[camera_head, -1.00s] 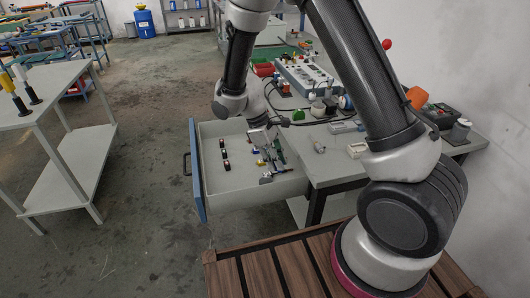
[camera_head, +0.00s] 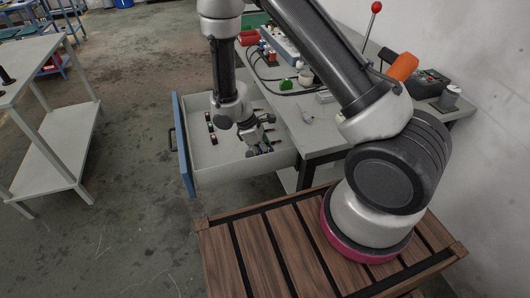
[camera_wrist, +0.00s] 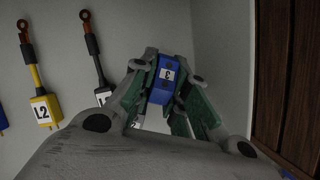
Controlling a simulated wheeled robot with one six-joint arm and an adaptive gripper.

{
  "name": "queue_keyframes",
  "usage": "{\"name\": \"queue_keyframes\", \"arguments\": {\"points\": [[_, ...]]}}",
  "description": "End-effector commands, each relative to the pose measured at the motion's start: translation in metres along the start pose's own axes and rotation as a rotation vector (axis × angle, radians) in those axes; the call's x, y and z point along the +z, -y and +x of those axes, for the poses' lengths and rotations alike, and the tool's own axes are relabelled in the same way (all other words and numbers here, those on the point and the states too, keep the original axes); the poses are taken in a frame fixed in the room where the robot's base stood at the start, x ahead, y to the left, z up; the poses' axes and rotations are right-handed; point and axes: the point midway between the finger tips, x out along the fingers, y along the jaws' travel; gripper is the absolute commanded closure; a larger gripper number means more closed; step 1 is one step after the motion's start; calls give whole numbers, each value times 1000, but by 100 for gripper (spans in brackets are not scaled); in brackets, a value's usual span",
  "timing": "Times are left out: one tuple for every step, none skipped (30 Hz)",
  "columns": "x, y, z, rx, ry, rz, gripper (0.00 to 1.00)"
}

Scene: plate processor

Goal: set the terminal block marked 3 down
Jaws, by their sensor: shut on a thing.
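The terminal block marked 3 (camera_wrist: 167,78) is blue with a white label, its mark appearing turned over in the wrist view. My gripper (camera_wrist: 165,97) is shut on it, with a green-padded finger on each side. In the head view my gripper (camera_head: 262,146) is inside the open drawer (camera_head: 205,174), near its right side and near end. The block is too small to make out there. Whether the block touches the drawer floor cannot be told.
Several small dark pieces (camera_head: 210,127) lie along the drawer's left side. The drawer floor between them and my gripper looks clear.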

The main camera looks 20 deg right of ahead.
Motion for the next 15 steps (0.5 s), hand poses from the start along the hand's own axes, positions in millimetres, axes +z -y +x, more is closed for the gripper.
{"name": "queue_keyframes", "arguments": {"points": [[0, 0, 1, 0, 0, -1, 100], [-1, 0, 1, 0, -1, -1, 100], [0, 0, 1, 0, -1, 0, 100], [0, 0, 1, 0, -1, 0, 100], [0, 0, 1, 0, -1, 0, 100], [0, 0, 1, 0, 0, 0, 78], [0, 0, 1, 0, 0, 0, 72], [0, 0, 1, 0, 0, 0, 67], [0, 0, 0, 0, 0, 0, 63], [0, 0, 0, 0, 0, 0, 63], [0, 0, 0, 0, 0, 0, 63], [0, 0, 0, 0, 0, 0, 63], [0, 0, 0, 0, 0, 0, 63], [0, 0, 0, 0, 0, 0, 63], [0, 0, 0, 0, 0, 0, 63]]}}
